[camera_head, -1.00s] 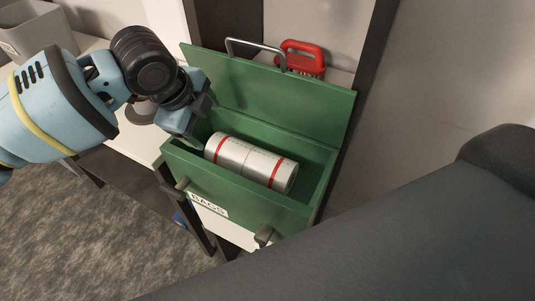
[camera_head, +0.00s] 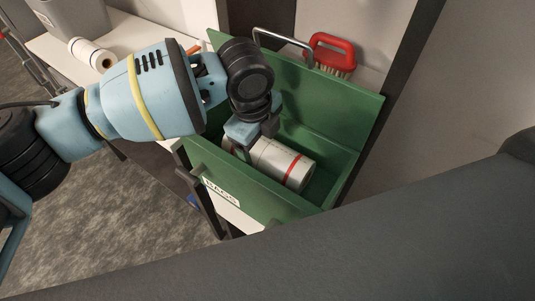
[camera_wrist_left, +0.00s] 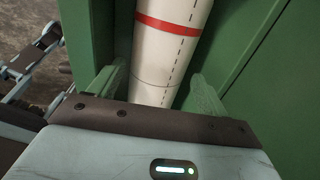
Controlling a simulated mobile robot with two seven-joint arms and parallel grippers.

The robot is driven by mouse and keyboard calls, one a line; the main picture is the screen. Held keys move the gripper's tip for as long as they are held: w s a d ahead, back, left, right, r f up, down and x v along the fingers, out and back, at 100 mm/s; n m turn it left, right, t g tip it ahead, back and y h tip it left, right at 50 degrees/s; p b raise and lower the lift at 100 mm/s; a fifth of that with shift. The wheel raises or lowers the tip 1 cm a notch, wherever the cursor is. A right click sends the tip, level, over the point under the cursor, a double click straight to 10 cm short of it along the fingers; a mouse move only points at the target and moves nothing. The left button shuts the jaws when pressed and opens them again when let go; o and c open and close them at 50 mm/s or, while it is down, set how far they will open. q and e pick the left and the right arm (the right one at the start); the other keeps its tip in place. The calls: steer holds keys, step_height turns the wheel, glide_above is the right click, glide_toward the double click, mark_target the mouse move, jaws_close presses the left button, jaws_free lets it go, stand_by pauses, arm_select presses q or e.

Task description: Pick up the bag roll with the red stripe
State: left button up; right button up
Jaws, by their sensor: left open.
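The bag roll with red stripes (camera_head: 279,161) is a white cylinder lying in the green box marked BAGS (camera_head: 362,112), whose lid stands open. My left gripper (camera_head: 255,140) is over the far left end of the roll, inside the box opening, and hides that end. In the left wrist view the roll (camera_wrist_left: 165,50) runs between the two spread fingers of my left gripper (camera_wrist_left: 152,95), with a red band beyond the fingertips. The fingers are open, one on each side of the roll. I cannot tell whether they touch it. My right gripper is not in view.
Another white roll (camera_head: 90,54) and a grey bin (camera_head: 72,17) are on the white bench at the left. A dark post stands right of the box.

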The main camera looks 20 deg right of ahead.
mark_target(263, 153)
arm_select(q)
steer(key=shift+w+d+f, duration=0.1)
steer(key=shift+d+f, duration=0.1)
steer(key=shift+f, duration=1.1)
steer(key=shift+d+f, duration=0.2)
steer(key=shift+f, duration=1.05)
steer(key=c, duration=1.2)
steer(key=shift+r, duration=0.15)
steer(key=shift+a+r, duration=0.1)
steer(key=shift+r, duration=0.1)
steer(key=r, duration=1.1)
steer(key=shift+s+a, duration=0.25)
steer(key=shift+s, duration=0.05)
steer(key=s+a, duration=0.4)
steer(key=a, duration=0.1)
steer(key=s+a, duration=0.4)
steer(key=a, duration=0.1)
steer(key=s+a, duration=0.3)
steer(key=a, duration=0.2)
steer(key=shift+s+p, duration=0.3)
steer(key=shift+s, duration=0.1)
